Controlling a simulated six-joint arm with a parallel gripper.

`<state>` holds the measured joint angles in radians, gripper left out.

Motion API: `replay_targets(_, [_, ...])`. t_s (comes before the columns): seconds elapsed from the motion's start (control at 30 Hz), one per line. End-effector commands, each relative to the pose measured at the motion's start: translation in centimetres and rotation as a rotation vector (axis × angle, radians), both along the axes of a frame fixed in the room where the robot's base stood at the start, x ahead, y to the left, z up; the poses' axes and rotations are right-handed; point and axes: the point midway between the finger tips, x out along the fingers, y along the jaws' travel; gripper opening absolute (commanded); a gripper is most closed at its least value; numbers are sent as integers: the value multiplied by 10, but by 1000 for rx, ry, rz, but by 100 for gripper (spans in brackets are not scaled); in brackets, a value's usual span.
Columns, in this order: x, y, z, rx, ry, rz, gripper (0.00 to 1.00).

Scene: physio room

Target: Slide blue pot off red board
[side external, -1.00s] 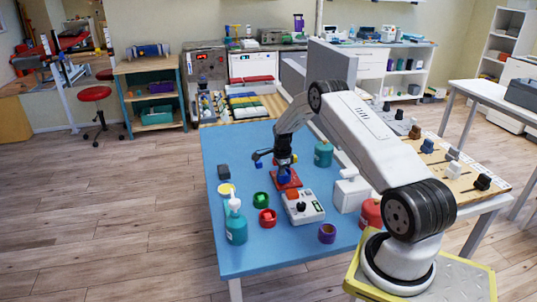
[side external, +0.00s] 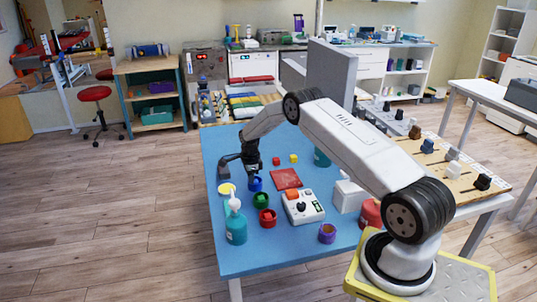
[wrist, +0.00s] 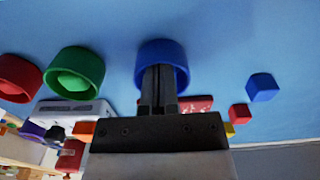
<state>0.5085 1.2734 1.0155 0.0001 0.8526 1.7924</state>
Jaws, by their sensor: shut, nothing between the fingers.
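The blue pot (side external: 256,185) stands on the blue table, off the red board and left of it, with a gap between them. The red board (side external: 286,179) lies flat and bare; part of it shows behind my gripper in the wrist view (wrist: 198,103). My gripper (side external: 254,174) is shut and empty, pointing down at the blue pot. In the wrist view my fingertips (wrist: 160,70) overlap the near side of the blue pot (wrist: 162,50); I cannot tell whether they touch it or reach inside it.
A green pot (side external: 261,200) and a red pot (side external: 267,217) stand close in front. A white device (side external: 303,207) is to the right. A red cube (side external: 276,161) and yellow cube (side external: 293,159) lie behind the board.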

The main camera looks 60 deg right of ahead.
Motion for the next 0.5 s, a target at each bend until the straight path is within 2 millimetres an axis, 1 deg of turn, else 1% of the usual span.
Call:
replay_targets(0.27, [0, 0, 6, 0, 0, 0, 0])
replay_targets(0.37, [0, 0, 13, -1, -1, 0, 0])
replay_targets(0.5, [0, 0, 29, -1, -1, 0, 0])
